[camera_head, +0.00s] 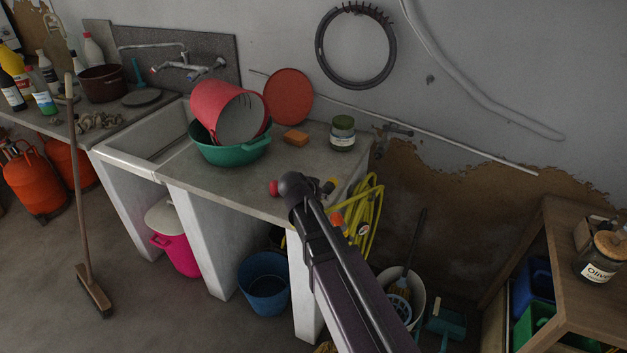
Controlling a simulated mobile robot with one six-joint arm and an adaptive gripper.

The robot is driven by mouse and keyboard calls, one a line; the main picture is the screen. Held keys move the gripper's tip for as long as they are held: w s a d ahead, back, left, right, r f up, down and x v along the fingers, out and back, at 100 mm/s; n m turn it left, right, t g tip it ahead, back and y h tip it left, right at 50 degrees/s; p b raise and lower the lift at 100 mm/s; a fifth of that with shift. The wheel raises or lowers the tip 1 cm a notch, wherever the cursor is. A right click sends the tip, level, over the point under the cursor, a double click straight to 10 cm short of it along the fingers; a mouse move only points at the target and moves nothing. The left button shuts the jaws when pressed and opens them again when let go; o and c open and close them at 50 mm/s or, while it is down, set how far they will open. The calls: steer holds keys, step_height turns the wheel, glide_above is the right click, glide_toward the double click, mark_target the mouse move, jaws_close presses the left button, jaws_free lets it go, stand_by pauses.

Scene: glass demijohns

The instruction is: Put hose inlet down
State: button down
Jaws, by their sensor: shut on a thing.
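My arm reaches up from the bottom to the front right edge of the stone counter (255,195). My gripper (318,186) is at its end, small and partly hidden by the dark wrist. It is shut on a small yellowish piece, the hose inlet (329,187), whose exact shape is hard to make out. The yellow hose (372,215) hangs in loops just right of the gripper, beside the counter's end. An orange fitting (336,219) shows behind the arm. A small red round thing (274,187) shows left of the wrist.
On the counter are a green basin (230,152) with a red bucket (228,112) tilted in it, an orange sponge (295,138) and a jar (342,134). The counter's front middle is clear. A wooden shelf (560,230) stands right.

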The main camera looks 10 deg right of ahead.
steer(key=w, duration=0.4)
steer(key=w+f, duration=0.1)
steer(key=w, duration=0.3)
steer(key=w+b, duration=0.1)
steer(key=w, duration=0.4)
steer(key=shift+a+f, duration=0.15)
steer(key=shift+a, duration=0.2)
steer(key=shift+w, duration=0.5)
steer(key=shift+w+f+b, duration=0.2)
steer(key=shift+f+b, duration=0.5)
steer(key=shift+b, duration=0.05)
steer(key=shift+f+b, duration=1.15)
steer(key=shift+f+b, duration=0.55)
steer(key=c, duration=0.5)
jaws_free()
steer(key=shift+r, duration=0.1)
steer(key=shift+r, duration=0.1)
